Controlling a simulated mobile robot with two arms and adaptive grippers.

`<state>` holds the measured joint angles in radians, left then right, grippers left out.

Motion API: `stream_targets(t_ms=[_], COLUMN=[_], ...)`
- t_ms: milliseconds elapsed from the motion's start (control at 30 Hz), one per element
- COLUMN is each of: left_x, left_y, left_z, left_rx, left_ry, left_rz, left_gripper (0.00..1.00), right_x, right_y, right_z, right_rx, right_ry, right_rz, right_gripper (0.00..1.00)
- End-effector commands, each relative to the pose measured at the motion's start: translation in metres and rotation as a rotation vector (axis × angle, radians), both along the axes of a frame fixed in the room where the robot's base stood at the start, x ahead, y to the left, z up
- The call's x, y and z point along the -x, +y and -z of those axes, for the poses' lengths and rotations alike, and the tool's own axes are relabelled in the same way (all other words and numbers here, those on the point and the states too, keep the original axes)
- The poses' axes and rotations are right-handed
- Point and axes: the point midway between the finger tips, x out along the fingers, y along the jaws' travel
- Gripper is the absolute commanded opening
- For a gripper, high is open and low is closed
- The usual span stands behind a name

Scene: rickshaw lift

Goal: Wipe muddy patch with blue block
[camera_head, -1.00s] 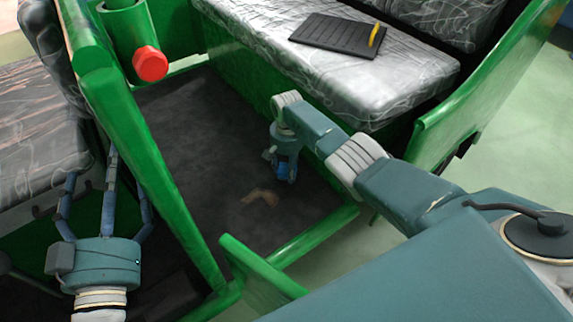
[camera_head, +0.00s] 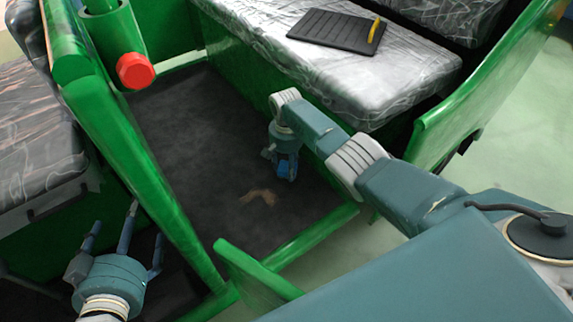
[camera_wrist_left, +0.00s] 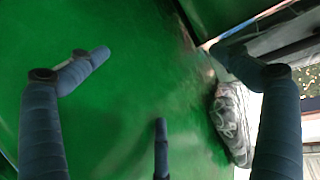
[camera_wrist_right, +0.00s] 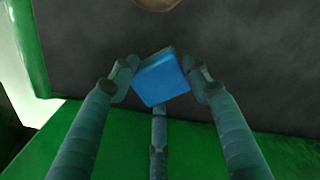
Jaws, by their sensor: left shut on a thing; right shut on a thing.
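The muddy patch (camera_head: 260,197) is a pale brown smear on the dark floor of the rickshaw. Its edge also shows at the top of the right wrist view (camera_wrist_right: 157,4). My right gripper (camera_head: 285,172) is shut on the blue block (camera_wrist_right: 160,78), low over the floor and just right of the patch. I cannot tell whether the block touches the floor. My left gripper (camera_head: 122,240) is at the lower left, beyond the green rail. Its fingers stand apart, and I see no object between them, only a green surface behind (camera_wrist_left: 130,90).
A green rail (camera_head: 140,170) stands between my left gripper and the floor (camera_head: 190,130). A grey seat (camera_head: 400,85) with a black board (camera_head: 330,32) is behind my right arm. A green tube with a red knob (camera_head: 135,70) is at the upper left. A low green panel (camera_head: 250,275) is in front.

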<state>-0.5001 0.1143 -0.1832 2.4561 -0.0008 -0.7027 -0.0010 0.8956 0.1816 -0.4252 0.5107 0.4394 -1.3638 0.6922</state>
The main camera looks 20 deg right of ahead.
Motion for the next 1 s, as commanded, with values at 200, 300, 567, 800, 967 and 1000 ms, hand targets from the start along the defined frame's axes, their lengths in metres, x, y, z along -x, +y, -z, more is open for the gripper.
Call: stream_targets(t_ms=[200, 300, 567, 800, 967, 1000], left_x=[0.014, 0.018, 0.032, 0.047, 0.059, 0.062], left_y=[0.002, 0.005, 0.013, 0.02, 0.024, 0.026], left_z=[0.03, 0.036, 0.05, 0.066, 0.076, 0.078], left_rx=[-0.026, -0.034, -0.056, -0.076, -0.09, -0.092], left_ry=[0.119, 0.153, 0.247, 0.337, 0.399, 0.415], left_rz=[0.002, -0.002, -0.013, -0.022, -0.026, -0.027], left_gripper=[0.94, 0.94, 0.94, 0.94, 0.94, 0.94], right_x=[0.0, 0.0, 0.0, 0.0, 0.0, 0.0], right_y=[0.0, 0.0, 0.0, 0.0, 0.0, 0.0], right_z=[-0.004, -0.007, -0.012, -0.017, -0.019, -0.02], right_rx=[0.0, -0.001, -0.001, -0.001, -0.001, -0.001], right_ry=[0.0, -0.001, -0.001, -0.001, -0.001, -0.001], right_rz=[0.0, 0.0, 0.0, 0.0, 0.0, 0.0], right_gripper=[0.05, 0.05, 0.05, 0.05, 0.05, 0.05])
